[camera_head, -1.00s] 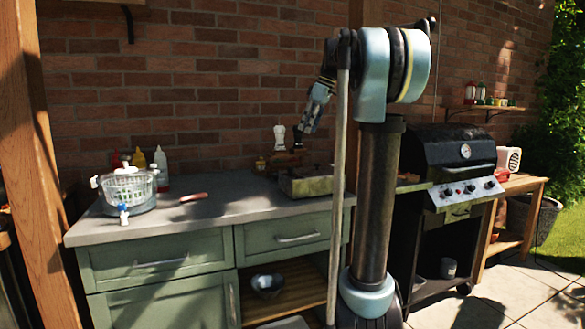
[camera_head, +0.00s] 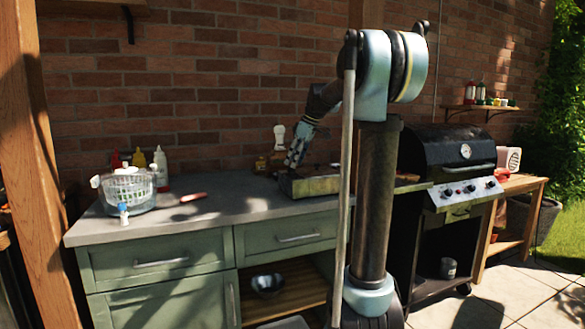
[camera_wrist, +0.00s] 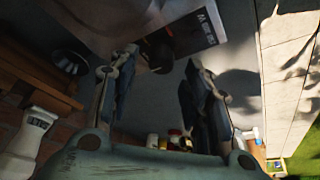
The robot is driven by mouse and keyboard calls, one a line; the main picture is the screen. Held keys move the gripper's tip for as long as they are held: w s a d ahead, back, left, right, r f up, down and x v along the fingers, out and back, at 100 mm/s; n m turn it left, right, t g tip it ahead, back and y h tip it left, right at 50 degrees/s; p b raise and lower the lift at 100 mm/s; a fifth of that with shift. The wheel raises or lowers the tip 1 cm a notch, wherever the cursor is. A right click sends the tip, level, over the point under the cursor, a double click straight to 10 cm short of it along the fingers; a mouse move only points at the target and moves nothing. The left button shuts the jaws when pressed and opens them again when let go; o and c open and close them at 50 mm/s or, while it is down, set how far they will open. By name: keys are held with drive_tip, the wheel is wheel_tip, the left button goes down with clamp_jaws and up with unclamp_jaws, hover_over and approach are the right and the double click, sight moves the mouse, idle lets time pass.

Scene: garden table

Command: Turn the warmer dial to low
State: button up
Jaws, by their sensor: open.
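The warmer (camera_head: 315,186) looks to be the low, box-like unit on the grey counter, partly behind my arm in the head view. Its dial cannot be made out there. In the wrist view a dark, round knob-like thing (camera_wrist: 157,50), likely the dial, lies just beyond and between my fingertips. A dark label (camera_wrist: 198,33) with white lettering is beside it, too small to read surely. My gripper (camera_wrist: 161,62) is open, its two fingers spread and nothing held. In the head view my gripper (camera_head: 294,158) hangs low at the warmer's left end. Contact cannot be told.
A clear drink tub (camera_head: 130,190), a red-handled utensil (camera_head: 192,197) and sauce bottles (camera_head: 139,158) stand on the counter's left. A white-topped item (camera_head: 279,137) stands behind my gripper. A black grill (camera_head: 460,150) is to the right. The counter's middle is clear.

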sight(291, 170)
drive_tip(key=shift+x, duration=1.4)
drive_tip(key=c, duration=1)
drive_tip(key=m+t, duration=0.1)
drive_tip(key=m, duration=0.2)
drive_tip(key=m+t+h, duration=0.1)
drive_tip(key=m, duration=0.2)
drive_tip(key=shift+s+a+r+h, duration=0.1)
drive_tip(key=shift+h, duration=0.2)
drive_tip(key=m+h, duration=0.1)
drive_tip(key=m, duration=0.2)
drive_tip(key=m+h, duration=0.1)
drive_tip(key=m, duration=0.1)
drive_tip(key=shift+a+m+t, duration=0.1)
drive_tip(key=shift+m+t, duration=0.2)
drive_tip(key=shift+m, duration=0.1)
